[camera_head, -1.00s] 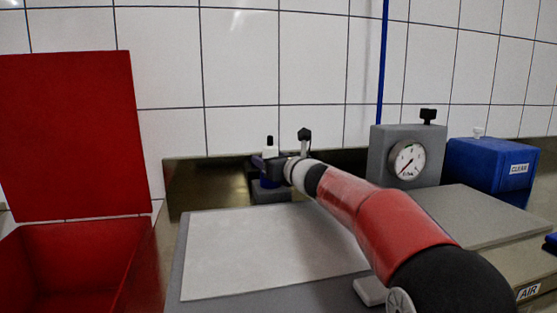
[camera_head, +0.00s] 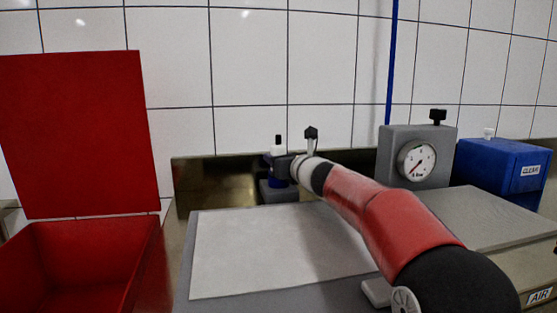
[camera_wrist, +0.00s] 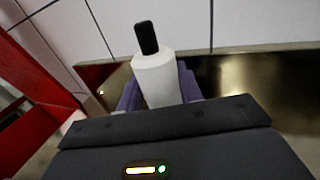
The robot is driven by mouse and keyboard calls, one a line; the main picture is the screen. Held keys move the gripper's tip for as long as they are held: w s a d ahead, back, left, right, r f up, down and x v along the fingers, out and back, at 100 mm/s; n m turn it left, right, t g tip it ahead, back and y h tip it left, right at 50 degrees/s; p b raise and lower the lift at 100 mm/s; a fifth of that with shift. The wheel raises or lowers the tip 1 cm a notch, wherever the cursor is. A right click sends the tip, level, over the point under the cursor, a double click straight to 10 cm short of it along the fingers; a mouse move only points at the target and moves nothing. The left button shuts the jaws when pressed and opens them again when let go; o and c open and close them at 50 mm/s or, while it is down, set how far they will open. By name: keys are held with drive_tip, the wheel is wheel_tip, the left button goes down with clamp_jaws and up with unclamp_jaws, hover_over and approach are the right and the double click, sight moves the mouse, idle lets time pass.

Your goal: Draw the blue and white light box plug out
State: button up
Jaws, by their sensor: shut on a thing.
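The blue and white plug (camera_head: 278,151) stands upright at the back of the bench in the head view, with a black tip on its white body. My gripper (camera_head: 281,166) is shut on it from the right. A pale flat panel (camera_head: 265,250) in a grey frame lies in front.
A red open bin (camera_head: 85,265) with a raised lid stands at left. A grey gauge box (camera_head: 387,155) and a blue box (camera_head: 500,165) marked CLEAR stand at right. A tiled wall rises behind. The space above the plug looks clear.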

sight(280, 137)
drive_tip(key=shift+r, duration=2.8)
